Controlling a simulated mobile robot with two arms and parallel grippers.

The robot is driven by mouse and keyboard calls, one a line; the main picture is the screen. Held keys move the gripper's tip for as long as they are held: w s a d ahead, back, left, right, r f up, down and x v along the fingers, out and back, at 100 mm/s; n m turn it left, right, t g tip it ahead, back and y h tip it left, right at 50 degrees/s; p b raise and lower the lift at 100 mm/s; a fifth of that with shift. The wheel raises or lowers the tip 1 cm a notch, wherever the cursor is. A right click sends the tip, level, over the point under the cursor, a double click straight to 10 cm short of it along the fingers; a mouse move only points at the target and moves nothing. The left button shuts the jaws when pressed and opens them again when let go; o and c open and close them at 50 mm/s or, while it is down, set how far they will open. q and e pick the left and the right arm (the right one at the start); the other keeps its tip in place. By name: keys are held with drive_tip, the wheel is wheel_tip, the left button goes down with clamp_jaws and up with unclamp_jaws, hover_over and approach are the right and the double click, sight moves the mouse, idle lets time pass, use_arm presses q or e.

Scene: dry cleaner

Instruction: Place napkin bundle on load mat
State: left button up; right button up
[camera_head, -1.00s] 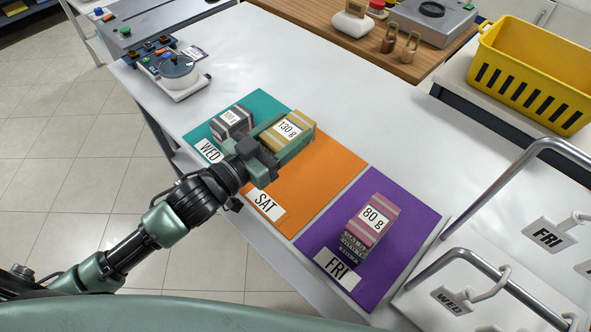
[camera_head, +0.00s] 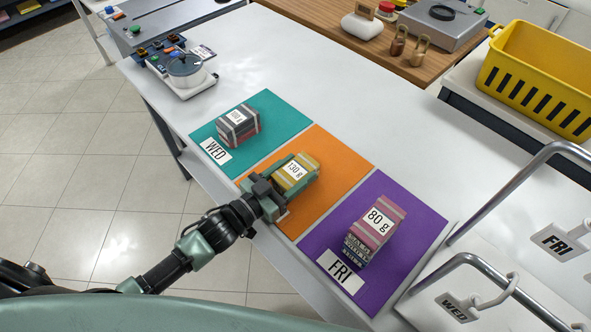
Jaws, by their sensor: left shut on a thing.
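My left gripper (camera_head: 292,184) is shut on a yellow-striped napkin bundle (camera_head: 304,161) labelled 130 g. It holds the bundle over the orange mat (camera_head: 342,163); I cannot tell whether the bundle touches the mat. A grey and red striped bundle (camera_head: 240,125) lies on the teal mat (camera_head: 275,105), whose card reads WED. A pink-striped bundle (camera_head: 389,213) labelled 80 g sits on top of a darker patterned bundle (camera_head: 358,250) on the purple mat (camera_head: 425,222), whose card reads FRI. The orange mat's card is hidden behind my gripper. My right gripper is not in view.
A white scale with a round pot (camera_head: 186,72) stands at the table's far left. A yellow crate (camera_head: 540,75) stands at upper right. Metal rails with WED and FRI tags (camera_head: 556,240) stand at lower right. The white table (camera_head: 340,90) behind the mats is clear.

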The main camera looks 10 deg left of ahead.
sight(279, 185)
use_arm(q)
drive_tip(key=o, duration=1.5)
drive_tip(key=shift+f, duration=0.1)
drive_tip(key=shift+r, duration=0.25)
drive_tip(key=b+v, duration=0.1)
drive_tip(key=v, duration=0.9)
drive_tip(key=shift+s+a+f, duration=0.2)
drive_tip(key=shift+s, duration=0.1)
drive_tip(key=shift+s+a+r, duration=0.15)
drive_tip(key=shift+s+a, duration=0.25)
drive_tip(key=shift+s, duration=0.2)
